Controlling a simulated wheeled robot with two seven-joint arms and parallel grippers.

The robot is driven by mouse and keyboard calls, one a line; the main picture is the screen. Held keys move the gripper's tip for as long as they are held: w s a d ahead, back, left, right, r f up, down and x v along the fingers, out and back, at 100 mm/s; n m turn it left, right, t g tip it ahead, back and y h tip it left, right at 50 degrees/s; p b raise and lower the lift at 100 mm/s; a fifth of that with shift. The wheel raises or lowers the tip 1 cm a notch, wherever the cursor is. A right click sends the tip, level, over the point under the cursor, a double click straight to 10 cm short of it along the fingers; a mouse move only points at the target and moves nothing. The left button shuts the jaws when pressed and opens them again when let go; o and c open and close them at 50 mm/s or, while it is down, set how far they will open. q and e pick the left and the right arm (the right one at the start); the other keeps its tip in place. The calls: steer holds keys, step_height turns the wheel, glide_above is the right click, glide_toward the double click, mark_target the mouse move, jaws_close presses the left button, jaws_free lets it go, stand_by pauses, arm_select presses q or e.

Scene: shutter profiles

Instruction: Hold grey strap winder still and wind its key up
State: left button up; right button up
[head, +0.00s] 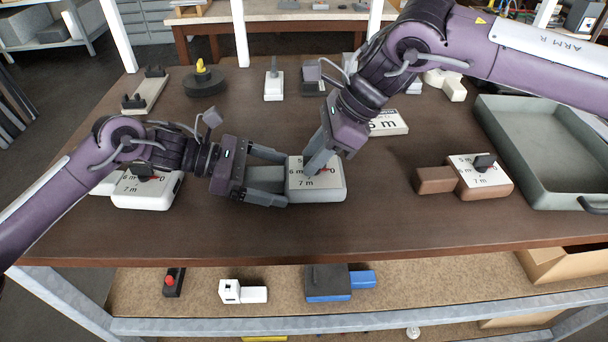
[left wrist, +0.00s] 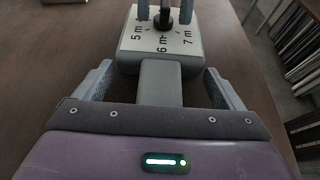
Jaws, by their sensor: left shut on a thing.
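The grey strap winder (head: 334,190) lies on the table at the middle. Its white dial face shows 5 m, 6 m and 7 m, and also shows in the left wrist view (left wrist: 160,42). My left gripper (head: 284,179) is shut on its grey handle (head: 264,178), one finger on each side. The black key (left wrist: 164,16) stands on the dial, mostly hidden by my right gripper in the head view. My right gripper (head: 312,168) reaches down onto the key from above, its fingers on either side. I cannot tell if they grip it.
A white winder (head: 147,195) lies at left under my left arm, and a brown winder (head: 437,180) at right. A grey-green tray (head: 545,150) stands at the far right. Several small items line the back. The table's front strip is clear.

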jaws_close()
steer(key=n+g, duration=0.1)
steer(key=n, duration=0.1)
steer(key=n+g+h, duration=0.1)
steer(key=n+g, duration=0.1)
steer(key=n, duration=0.1)
steer(key=shift+n, duration=0.3)
steer(key=shift+d, duration=0.1)
